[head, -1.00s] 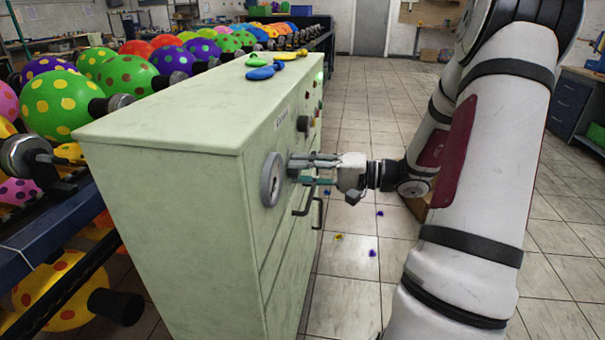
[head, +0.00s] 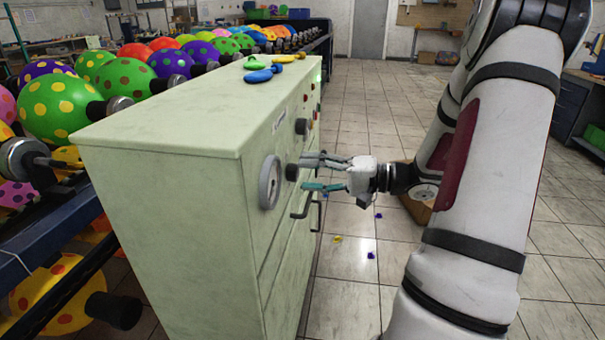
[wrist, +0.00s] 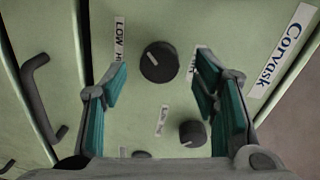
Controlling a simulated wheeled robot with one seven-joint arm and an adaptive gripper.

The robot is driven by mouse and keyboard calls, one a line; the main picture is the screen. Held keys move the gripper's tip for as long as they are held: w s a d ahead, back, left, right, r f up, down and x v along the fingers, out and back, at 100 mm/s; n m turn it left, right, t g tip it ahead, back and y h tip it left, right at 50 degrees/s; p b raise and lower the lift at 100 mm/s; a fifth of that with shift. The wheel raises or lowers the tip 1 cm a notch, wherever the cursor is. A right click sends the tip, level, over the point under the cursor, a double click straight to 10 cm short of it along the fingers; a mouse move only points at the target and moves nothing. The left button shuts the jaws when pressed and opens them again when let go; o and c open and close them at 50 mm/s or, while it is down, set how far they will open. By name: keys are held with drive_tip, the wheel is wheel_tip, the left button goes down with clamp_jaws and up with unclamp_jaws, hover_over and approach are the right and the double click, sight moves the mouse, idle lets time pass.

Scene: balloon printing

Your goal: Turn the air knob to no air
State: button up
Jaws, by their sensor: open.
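A round black knob (wrist: 160,62) with a white mark sits on the pale green panel, between and beyond my open fingertips in the wrist view. A label starting "LOW" is on its left; another label on its right is partly hidden by a finger. In the head view this knob (head: 291,172) is just left of my gripper (head: 322,172). My gripper, also in the wrist view (wrist: 160,80), is open and empty, with its fingers apart from the knob. I cannot read which setting the mark points to.
A smaller black knob (wrist: 192,132) is lower in the wrist view. Deflated balloons (head: 262,75) lie on top. Floor to the right is mostly clear.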

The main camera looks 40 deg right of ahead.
drive_tip(key=v, duration=0.9)
drive_tip(key=shift+s, duration=0.25)
drive_tip(key=shift+d, duration=0.25)
